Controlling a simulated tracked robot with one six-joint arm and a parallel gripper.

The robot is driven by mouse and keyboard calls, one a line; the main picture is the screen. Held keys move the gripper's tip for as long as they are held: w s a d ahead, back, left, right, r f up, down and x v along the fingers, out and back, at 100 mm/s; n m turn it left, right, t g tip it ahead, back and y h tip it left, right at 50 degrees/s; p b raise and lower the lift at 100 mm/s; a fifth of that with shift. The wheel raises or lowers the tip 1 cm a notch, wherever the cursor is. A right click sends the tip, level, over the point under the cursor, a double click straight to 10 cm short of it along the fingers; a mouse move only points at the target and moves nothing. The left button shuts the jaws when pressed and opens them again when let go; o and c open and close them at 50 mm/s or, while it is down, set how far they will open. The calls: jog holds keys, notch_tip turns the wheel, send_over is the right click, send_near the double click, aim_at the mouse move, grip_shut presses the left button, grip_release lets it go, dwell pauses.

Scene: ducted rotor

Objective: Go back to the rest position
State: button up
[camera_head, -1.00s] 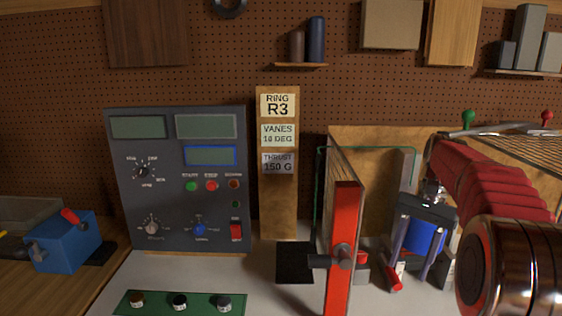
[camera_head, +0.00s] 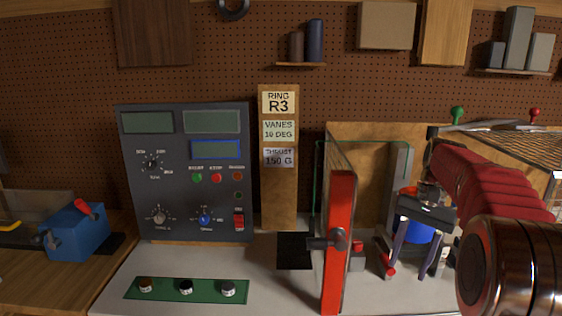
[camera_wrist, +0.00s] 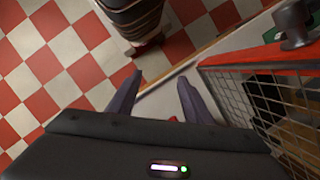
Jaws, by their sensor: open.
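My gripper (camera_head: 414,268) is at the right of the head view, its fingers pointing down in front of a blue cylindrical thing (camera_head: 420,232). In the wrist view my gripper (camera_wrist: 160,77) is open, with its two dark fingers apart and nothing held between them. Below the fingers are the pale bench edge and the tiled floor. The guard frame with its red edge bar (camera_head: 339,240) stands left of my gripper; its mesh also shows at the right of the wrist view (camera_wrist: 245,100).
A grey console (camera_head: 185,175) and a label post (camera_head: 279,160) stand at the back. A green strip with several knobs (camera_head: 187,289) lies in front. A blue block with a red lever (camera_head: 76,232) sits at left. The tiled floor (camera_wrist: 50,50) is clear at left in the wrist view.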

notch_tip(320, 180, down, 4)
jog(key=s+n, duration=0.1)
jog(key=s+a+n+t+h, duration=0.1)
jog(key=s+a+n+t, duration=0.2)
jog(key=s+a, duration=0.4)
jog(key=s+a+r+n+t+h, duration=0.1)
jog(key=s+a+n+t, duration=0.3)
jog(key=s, duration=1.1)
jog(key=shift+s+a+r+t+h, duration=0.15)
jog(key=shift+a+t+h, duration=0.35)
jog(key=shift+a, duration=1.15)
